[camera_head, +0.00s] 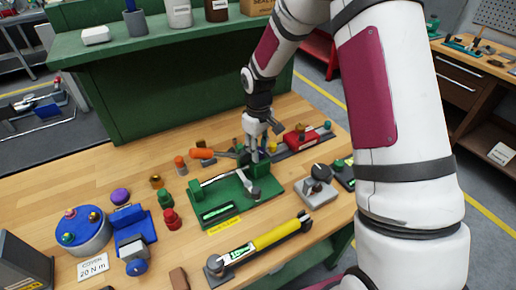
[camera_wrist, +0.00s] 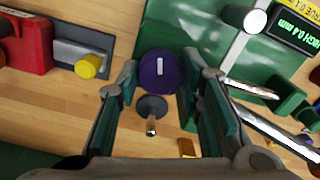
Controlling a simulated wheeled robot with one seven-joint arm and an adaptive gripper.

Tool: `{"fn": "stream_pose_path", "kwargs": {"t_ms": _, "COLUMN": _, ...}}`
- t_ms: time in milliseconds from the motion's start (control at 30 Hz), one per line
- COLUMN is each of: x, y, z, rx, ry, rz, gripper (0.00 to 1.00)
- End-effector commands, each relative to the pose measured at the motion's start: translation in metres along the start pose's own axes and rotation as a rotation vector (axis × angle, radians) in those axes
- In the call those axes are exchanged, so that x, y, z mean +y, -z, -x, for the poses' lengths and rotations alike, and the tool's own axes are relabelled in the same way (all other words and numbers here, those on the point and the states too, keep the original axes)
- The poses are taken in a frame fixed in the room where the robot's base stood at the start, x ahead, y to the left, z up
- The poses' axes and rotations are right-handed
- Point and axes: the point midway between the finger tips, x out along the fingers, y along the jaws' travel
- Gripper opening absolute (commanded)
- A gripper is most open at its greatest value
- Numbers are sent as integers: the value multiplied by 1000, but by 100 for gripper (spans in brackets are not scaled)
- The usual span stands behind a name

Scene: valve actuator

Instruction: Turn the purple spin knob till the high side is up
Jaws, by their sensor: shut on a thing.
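The purple spin knob (camera_wrist: 152,82) is a round disc with a short white mark, seen face-on in the wrist view. The mark stands nearly upright in that picture. My gripper (camera_wrist: 160,75) has a teal-padded finger on each side of the knob and is shut on it. In the head view my gripper (camera_head: 257,152) reaches down at the back of the green fixture (camera_head: 252,203), and the knob is hidden there.
A dark round-headed pin (camera_wrist: 151,108) shows between my fingers, below the knob. A red block with a yellow knob (camera_wrist: 88,66) stands left in the wrist view. Several small knobs stand left.

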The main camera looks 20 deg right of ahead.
Motion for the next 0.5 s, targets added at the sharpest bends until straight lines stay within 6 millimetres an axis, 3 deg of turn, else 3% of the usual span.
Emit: {"fn": "stream_pose_path", "kwargs": {"t_ms": 500, "x": 0, "y": 0, "z": 0, "rx": 0, "ry": 0, "rz": -44, "gripper": 6}}
